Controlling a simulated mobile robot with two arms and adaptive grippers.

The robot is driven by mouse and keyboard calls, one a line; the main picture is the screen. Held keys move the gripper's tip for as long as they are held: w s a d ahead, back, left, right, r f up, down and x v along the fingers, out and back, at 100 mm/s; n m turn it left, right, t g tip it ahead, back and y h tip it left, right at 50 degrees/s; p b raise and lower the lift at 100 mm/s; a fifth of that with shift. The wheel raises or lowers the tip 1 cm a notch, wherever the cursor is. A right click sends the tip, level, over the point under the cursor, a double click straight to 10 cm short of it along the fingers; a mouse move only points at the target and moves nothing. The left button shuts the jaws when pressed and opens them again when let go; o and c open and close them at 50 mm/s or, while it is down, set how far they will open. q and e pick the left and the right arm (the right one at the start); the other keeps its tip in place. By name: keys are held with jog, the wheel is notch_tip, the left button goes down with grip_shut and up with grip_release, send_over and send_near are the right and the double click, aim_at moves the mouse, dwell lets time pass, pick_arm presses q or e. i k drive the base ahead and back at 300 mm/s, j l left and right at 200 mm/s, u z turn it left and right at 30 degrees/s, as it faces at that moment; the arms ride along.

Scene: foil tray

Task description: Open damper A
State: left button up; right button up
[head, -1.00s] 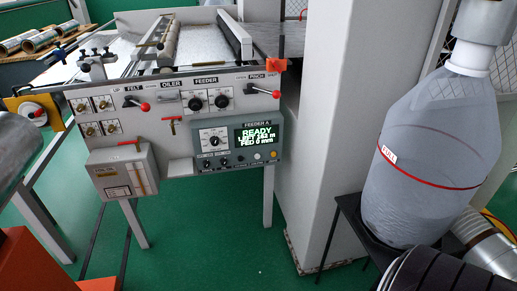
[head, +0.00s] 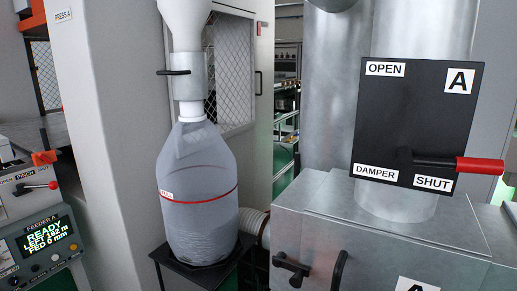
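Damper A's black plate (head: 415,118) is on a round metal duct at the right of the head view. It carries white labels: OPEN at top left, A at top right, DAMPER at bottom left, SHUT at bottom right. Its lever (head: 478,165) has a black shaft and a red grip, and points right, nearly level, just above the SHUT label. Neither of my grippers shows in the head view.
Below the plate is a metal box (head: 350,235) with black handles on its front. A feeder panel (head: 42,245) reading READY is at far left.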

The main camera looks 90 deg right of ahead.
aim_at(405, 159)
jog(key=z, duration=1.65)
